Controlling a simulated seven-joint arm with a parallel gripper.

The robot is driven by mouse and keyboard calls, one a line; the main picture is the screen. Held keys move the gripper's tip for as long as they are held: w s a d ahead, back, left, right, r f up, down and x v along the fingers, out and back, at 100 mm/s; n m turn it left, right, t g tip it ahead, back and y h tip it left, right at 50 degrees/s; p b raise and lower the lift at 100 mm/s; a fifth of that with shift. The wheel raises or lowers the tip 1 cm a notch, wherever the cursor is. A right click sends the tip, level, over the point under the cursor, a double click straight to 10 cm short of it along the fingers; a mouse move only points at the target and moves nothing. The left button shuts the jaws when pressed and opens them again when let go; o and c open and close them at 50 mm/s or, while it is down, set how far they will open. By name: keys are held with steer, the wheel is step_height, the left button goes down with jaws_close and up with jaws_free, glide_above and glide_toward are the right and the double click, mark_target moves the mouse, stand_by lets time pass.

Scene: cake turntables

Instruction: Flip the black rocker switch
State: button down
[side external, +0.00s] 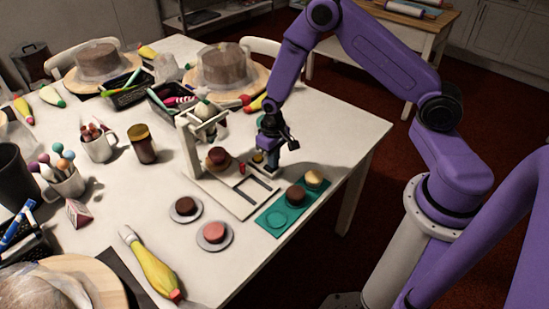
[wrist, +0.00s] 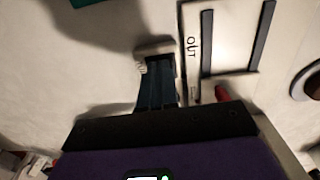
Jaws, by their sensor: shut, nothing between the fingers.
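A white cake-turntable machine (side external: 187,147) stands on the table, with an upright frame and a flat slotted base. A small brown cake (side external: 218,157) sits under the frame. My gripper (side external: 271,168) points down at the base's right side, by a small yellow part (side external: 257,157) and a red part (side external: 242,168). In the wrist view my gripper's dark fingers (wrist: 156,58) are together and empty, left of the base panel marked OUT (wrist: 191,50). The red part also shows there (wrist: 221,93). I cannot make out the black rocker switch; contact with it cannot be told.
Mugs and baskets crowd the far left. The table's right side is clear.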

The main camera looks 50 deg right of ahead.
step_height(320, 180, up, 14)
steer(key=d, duration=0.2)
steer(key=shift+d, duration=0.35)
steer(key=shift+f, duration=0.1)
stand_by(0.4)
